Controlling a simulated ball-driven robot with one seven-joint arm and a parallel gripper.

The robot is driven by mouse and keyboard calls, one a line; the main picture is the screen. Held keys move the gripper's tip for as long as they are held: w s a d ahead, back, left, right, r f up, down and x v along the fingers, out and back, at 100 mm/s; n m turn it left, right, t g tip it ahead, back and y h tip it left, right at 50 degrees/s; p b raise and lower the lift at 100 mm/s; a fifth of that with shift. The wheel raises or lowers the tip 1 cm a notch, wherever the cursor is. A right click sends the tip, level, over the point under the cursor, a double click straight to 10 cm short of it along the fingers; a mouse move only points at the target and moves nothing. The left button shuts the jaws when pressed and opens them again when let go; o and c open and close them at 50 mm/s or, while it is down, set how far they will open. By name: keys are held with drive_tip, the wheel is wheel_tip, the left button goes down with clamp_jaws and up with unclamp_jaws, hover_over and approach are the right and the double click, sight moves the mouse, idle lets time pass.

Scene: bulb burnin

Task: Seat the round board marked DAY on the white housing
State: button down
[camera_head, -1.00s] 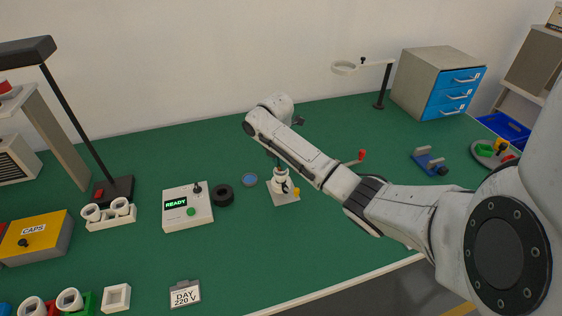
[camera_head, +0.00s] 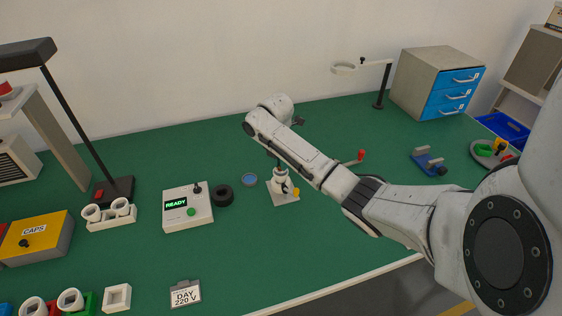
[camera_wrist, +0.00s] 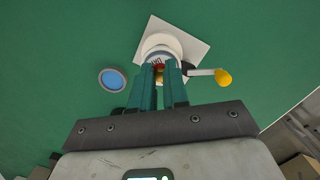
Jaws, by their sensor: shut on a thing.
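The white housing (camera_head: 281,184) stands upright on a pale square base plate (camera_head: 284,198) on the green bench. In the wrist view the housing's round white rim (camera_wrist: 158,41) lies just beyond my fingertips. My gripper (camera_wrist: 164,68) is shut on the round board (camera_wrist: 154,61), a small pale piece with dark lettering partly readable and red and yellow parts between the fingers. The board is at the housing's mouth; I cannot tell whether it touches or sits level. In the head view my arm hides most of the gripper and the board.
A lever with a yellow knob (camera_wrist: 223,77) sticks out beside the housing. A blue disc (camera_head: 249,180), a black ring (camera_head: 223,196) and a tester reading READY (camera_head: 188,207) stand to the left. A DAY 220 V card (camera_head: 185,294) lies in front. Bench is clear between housing and card.

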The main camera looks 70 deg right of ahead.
sight(279, 171)
drive_tip(key=shift+f, duration=0.75)
idle(1.2)
drive_tip(key=c, duration=1.1)
unclamp_jaws()
drive_tip(key=shift+o, duration=0.2)
wheel_tip(279, 171, up, 11)
drive_tip(key=a, duration=0.1)
drive_tip(key=shift+w+p, duration=0.15)
drive_tip(key=shift+p, duration=0.15)
drive_tip(key=shift+a+f, duration=0.1)
